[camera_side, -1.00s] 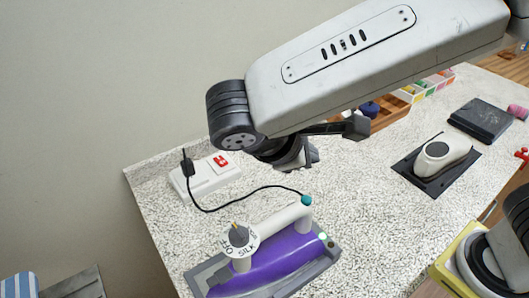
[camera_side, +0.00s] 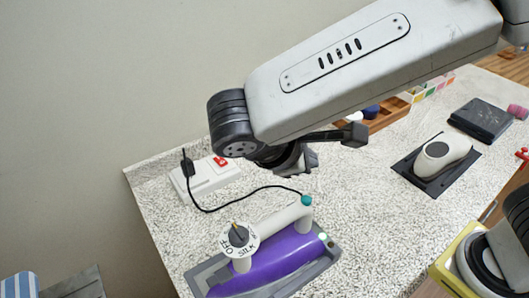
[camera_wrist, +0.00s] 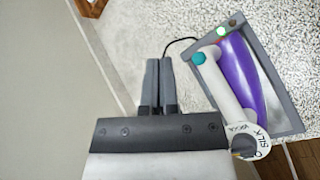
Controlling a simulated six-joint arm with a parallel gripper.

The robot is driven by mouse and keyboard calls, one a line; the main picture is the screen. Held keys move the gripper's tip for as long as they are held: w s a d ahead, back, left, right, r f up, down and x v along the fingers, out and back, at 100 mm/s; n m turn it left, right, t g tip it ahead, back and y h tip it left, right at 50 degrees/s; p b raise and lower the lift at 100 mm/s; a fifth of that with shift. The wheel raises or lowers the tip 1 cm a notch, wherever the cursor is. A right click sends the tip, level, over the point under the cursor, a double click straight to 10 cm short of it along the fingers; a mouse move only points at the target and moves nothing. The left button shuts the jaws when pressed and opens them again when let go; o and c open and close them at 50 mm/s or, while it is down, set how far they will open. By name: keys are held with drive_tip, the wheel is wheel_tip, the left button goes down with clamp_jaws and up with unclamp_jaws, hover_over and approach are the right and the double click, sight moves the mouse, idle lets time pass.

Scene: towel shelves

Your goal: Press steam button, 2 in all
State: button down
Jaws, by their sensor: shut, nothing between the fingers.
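A purple iron (camera_side: 275,262) with a cream handle rests in a grey tray (camera_side: 331,252) on the speckled worktop. The teal button (camera_side: 306,200) sits at the end of the handle; it also shows in the wrist view (camera_wrist: 199,58). The dial (camera_side: 239,236) is marked with OFF and SILK. A small green light (camera_wrist: 221,31) shows on the iron. My gripper (camera_wrist: 158,62) is shut and empty. In the wrist view its fingertips lie left of the teal button, apart from it. In the side view my arm hides most of the gripper, above and behind the iron.
A black cord (camera_side: 232,198) runs from a white power strip (camera_side: 207,178) with a red switch to the iron. A dark pad with a cream device (camera_side: 443,154) stands at right. A wooden box (camera_side: 386,121) stands behind. The worktop right of the iron is clear.

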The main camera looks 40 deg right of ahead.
sight(302, 200)
drive_tip(key=shift+f, duration=3.05)
drive_tip(key=shift+f, duration=0.15)
drive_tip(key=shift+f, duration=0.3)
drive_tip(key=shift+f, duration=0.5)
idle(0.8)
drive_tip(key=shift+r, duration=0.2)
idle(0.3)
drive_tip(key=shift+r, duration=0.75)
drive_tip(key=shift+r, duration=2.5)
